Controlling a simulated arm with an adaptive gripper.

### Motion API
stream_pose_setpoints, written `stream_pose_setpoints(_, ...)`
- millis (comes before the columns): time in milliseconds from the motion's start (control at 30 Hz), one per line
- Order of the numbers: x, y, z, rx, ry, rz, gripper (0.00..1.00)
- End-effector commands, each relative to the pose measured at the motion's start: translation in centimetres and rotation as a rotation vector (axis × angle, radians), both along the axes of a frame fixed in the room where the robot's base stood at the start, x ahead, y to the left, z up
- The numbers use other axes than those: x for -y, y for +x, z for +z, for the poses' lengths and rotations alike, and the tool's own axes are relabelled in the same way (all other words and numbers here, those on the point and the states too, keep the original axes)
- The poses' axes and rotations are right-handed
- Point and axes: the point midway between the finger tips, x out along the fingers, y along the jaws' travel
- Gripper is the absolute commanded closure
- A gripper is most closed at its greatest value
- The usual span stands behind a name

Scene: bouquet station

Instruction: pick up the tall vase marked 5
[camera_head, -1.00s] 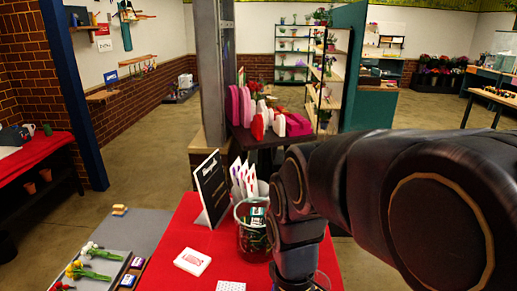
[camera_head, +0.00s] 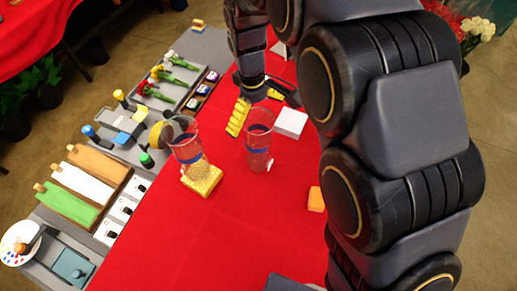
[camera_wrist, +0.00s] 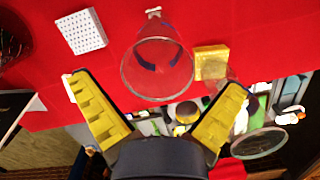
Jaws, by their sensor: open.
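A tall clear glass vase (camera_head: 258,146) with a blue band stands upright on the red table. It also shows in the wrist view (camera_wrist: 158,70), beyond and between the fingertips, with a small white tag near its base. I cannot read the number. A second clear vase (camera_head: 187,148) with a blue band stands on a yellow block (camera_head: 202,181); its rim shows at the lower right in the wrist view (camera_wrist: 258,143). My gripper (camera_wrist: 158,84) is open, with yellow finger pads spread apart and nothing held. In the head view it is just behind the first vase, partly hidden by my arm.
A white patterned box (camera_head: 291,122) stands close to the right of the first vase. An orange block (camera_head: 316,199) lies nearer on the red cloth (camera_head: 200,240). A grey side bench (camera_head: 52,215) at left holds flowers, tools and coloured rolls. The front of the red table is clear.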

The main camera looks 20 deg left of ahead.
Motion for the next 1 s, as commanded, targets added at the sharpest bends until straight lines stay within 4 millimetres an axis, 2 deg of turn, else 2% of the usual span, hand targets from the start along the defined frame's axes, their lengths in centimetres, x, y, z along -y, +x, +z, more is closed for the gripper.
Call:
stream_pose_setpoints(233,0.2,0.1,-3.7,-0.004,-0.004,-0.002,0.00)
stream_pose_setpoints(467,0.2,0.1,-4.1,-0.001,0.000,-0.002,0.00)
stream_pose_setpoints(500,0.2,0.1,-4.1,-0.001,0.000,-0.002,0.04)
stream_pose_setpoints(600,0.2,0.1,-4.1,-0.001,0.000,-0.002,0.45)
stream_pose_setpoints(733,0.2,0.1,-4.1,-0.001,-0.001,-0.002,0.53)
stream_pose_setpoints(1000,0.2,0.1,-4.1,-0.001,-0.001,-0.002,0.57)
